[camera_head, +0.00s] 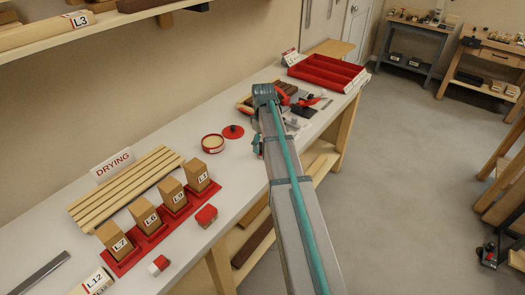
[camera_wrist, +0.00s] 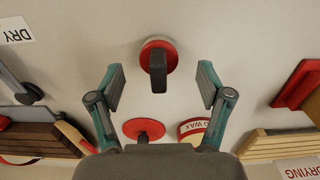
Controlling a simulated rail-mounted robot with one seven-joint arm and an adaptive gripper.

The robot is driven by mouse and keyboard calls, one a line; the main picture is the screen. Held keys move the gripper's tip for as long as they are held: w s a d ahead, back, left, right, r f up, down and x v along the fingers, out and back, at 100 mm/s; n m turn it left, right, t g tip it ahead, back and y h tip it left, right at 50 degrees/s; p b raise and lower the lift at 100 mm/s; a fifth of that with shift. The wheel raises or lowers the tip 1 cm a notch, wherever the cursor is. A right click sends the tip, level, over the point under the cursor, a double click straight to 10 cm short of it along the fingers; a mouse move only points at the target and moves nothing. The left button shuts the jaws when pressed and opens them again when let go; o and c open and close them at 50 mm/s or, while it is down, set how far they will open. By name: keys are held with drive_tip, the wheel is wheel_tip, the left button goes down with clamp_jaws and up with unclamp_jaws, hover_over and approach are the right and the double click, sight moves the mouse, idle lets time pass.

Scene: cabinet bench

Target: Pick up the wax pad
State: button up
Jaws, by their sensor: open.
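The wax pad appears to be the round red disc (camera_wrist: 150,48) with a dark grey upright handle (camera_wrist: 158,72) at the top middle of the wrist view. My gripper (camera_wrist: 161,84) is open and empty, with one finger on each side of the handle in the picture. I cannot tell how far above it the fingertips are. In the head view, my gripper (camera_head: 258,146) hangs over the bench beside the red lid (camera_head: 233,132), and the pad is hidden by my arm. The wax tin (camera_head: 212,143) stands left of the lid; it also shows in the wrist view (camera_wrist: 192,127).
A slatted drying rack (camera_head: 125,187) and several labelled wooden blocks on a red base (camera_head: 155,238) stand to the left. Tools and a red divided tray (camera_head: 326,71) are at the far end.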

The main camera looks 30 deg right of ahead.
drive_tip(key=shift+w+f+p, duration=0.15)
drive_tip(key=shift+f+p, duration=0.5)
drive_tip(key=shift+f, duration=1.35)
drive_tip(key=shift+c, duration=0.2)
drive_tip(key=c, duration=1.2)
drive_tip(key=shift+r, duration=0.15)
